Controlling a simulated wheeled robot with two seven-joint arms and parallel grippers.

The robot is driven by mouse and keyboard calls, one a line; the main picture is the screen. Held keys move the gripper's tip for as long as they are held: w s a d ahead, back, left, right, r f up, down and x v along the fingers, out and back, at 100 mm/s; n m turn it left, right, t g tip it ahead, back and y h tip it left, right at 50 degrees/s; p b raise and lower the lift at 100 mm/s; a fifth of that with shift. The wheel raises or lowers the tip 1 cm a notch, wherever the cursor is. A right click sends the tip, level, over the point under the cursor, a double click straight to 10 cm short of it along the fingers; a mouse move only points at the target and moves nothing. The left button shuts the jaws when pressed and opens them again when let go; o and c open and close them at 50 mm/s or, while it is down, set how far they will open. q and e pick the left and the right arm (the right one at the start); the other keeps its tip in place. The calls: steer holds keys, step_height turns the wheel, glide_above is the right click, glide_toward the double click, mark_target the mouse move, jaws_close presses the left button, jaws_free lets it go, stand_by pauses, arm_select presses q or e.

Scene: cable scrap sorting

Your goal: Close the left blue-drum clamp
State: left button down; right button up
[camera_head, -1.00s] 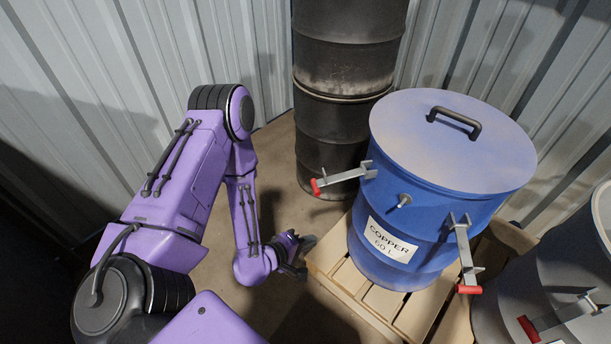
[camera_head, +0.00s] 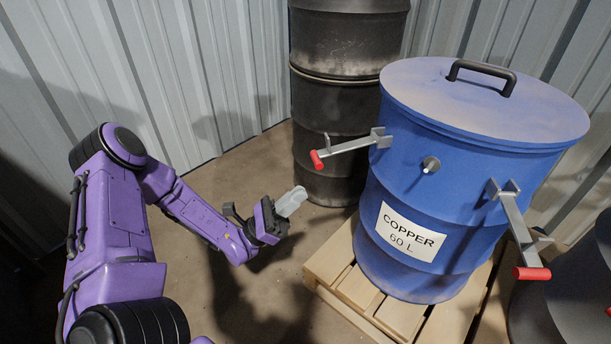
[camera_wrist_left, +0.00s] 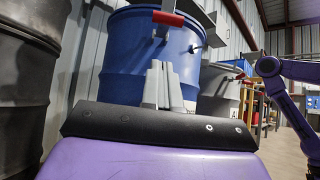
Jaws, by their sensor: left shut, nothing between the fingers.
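The blue drum (camera_head: 445,170) has a lid with a black handle and a "COPPER 60 L" label. Its left clamp (camera_head: 350,146) is a grey lever with a red tip, sticking out from the drum wall to the left. My left gripper (camera_head: 298,194) is shut and empty, below and left of that red tip, apart from it. In the left wrist view, the shut fingers (camera_wrist_left: 162,66) point toward the drum (camera_wrist_left: 125,60), and a clamp's red grip (camera_wrist_left: 168,18) shows just above them. The right clamp (camera_head: 515,225) also sticks out, angled downward. My right gripper is not in view.
The drum stands on a wooden pallet (camera_head: 350,290). A dark drum stack (camera_head: 335,100) stands behind the left clamp. A grey drum (camera_wrist_left: 215,82) stands to the right. Corrugated walls (camera_head: 220,60) close off the back. The floor left of the pallet is clear.

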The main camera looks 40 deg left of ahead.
arm_select(q)
step_height(320, 180, up, 6)
steer(key=w+d, duration=0.1)
steer(key=shift+w+d, duration=0.3)
steer(key=shift+w, duration=0.1)
steer(key=shift+r, duration=0.1)
